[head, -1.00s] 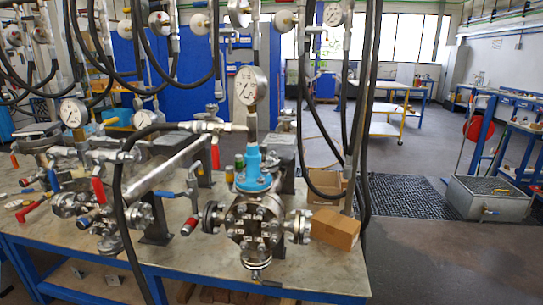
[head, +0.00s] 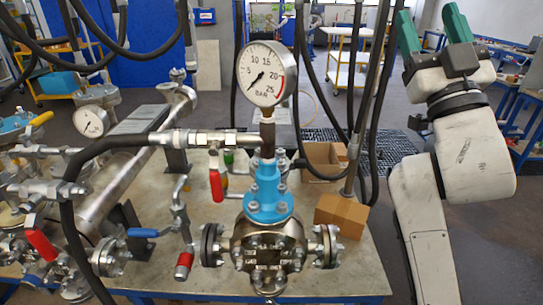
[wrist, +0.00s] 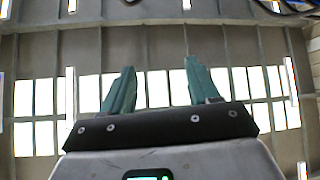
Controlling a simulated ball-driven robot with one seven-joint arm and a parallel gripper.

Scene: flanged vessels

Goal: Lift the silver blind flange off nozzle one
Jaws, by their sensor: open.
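A round silver vessel (head: 268,228) with bolted flanges stands on the table in the middle of the head view, with a blue flanged neck and gauge on top. A silver flange (head: 268,257) faces me at its front. Other bolted flanges sit on its left side (head: 210,245) and right side (head: 328,246). I cannot tell which is nozzle one. My gripper (head: 431,22) is raised at the upper right, well apart from the vessel, fingers pointing up. In the wrist view my gripper (wrist: 158,66) has its green fingers spread, with only ceiling between them.
A cardboard box (head: 340,215) sits right of the vessel. A pressure gauge (head: 267,74) rises above it. Black hoses (head: 358,100) hang behind it and one curves down at left. Pipes with a red-handled valve (head: 216,184) crowd the left. The table's front edge is close.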

